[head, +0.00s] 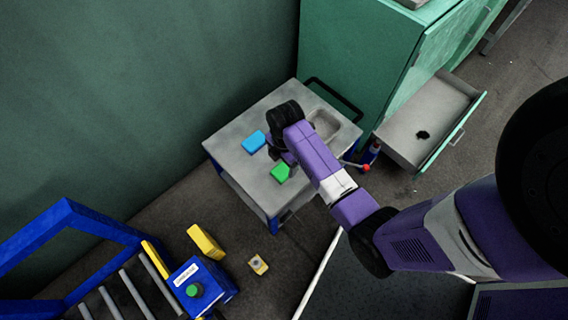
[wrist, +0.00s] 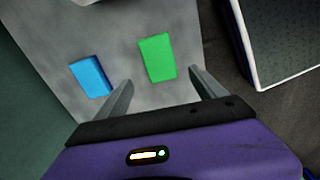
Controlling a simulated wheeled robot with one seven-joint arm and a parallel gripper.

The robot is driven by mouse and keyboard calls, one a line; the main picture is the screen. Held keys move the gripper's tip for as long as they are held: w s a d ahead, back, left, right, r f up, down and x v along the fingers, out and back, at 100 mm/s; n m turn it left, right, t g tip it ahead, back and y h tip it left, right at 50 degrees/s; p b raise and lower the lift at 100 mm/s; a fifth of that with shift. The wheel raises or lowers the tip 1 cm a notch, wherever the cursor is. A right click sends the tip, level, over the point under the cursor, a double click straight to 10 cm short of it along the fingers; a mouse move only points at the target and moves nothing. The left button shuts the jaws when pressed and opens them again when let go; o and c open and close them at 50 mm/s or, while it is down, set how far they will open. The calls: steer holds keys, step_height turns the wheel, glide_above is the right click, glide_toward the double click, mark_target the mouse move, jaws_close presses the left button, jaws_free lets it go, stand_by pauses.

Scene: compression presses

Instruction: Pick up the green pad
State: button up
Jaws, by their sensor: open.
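The green pad (head: 281,172) lies flat on the grey top of a small cart (head: 233,158), near its front edge. It also shows in the wrist view (wrist: 157,58), ahead of the gap between my fingers. A blue pad (head: 254,142) lies beside it to the left, also seen in the wrist view (wrist: 90,77). My gripper (wrist: 160,88) is open and empty, with one finger towards the blue pad's side and the other right of the green pad. In the head view my arm hides part of the cart top next to the green pad.
A grey recessed basin (head: 325,124) is in the cart's right part. A green cabinet (head: 370,50) with an open drawer (head: 425,125) stands at the right. A blue frame with rollers (head: 125,290) and a green-button box (head: 200,285) is at lower left. Yellow blocks (head: 206,242) are nearby.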

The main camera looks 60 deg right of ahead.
mark_target(284, 169)
steer(key=shift+d+r+n+g, duration=0.15)
steer(key=shift+d+n+g, duration=0.15)
steer(key=shift+d, duration=0.55)
steer(key=shift+f, duration=0.35)
steer(key=f+b, duration=0.1)
steer(key=f, duration=0.2)
steer(key=f+b, duration=0.1)
steer(key=f, duration=0.2)
steer(key=shift+a+f, duration=0.2)
steer(key=shift+f, duration=0.15)
steer(key=c, duration=1.4)
step_height(284, 169, up, 20)
steer(key=p, duration=0.4)
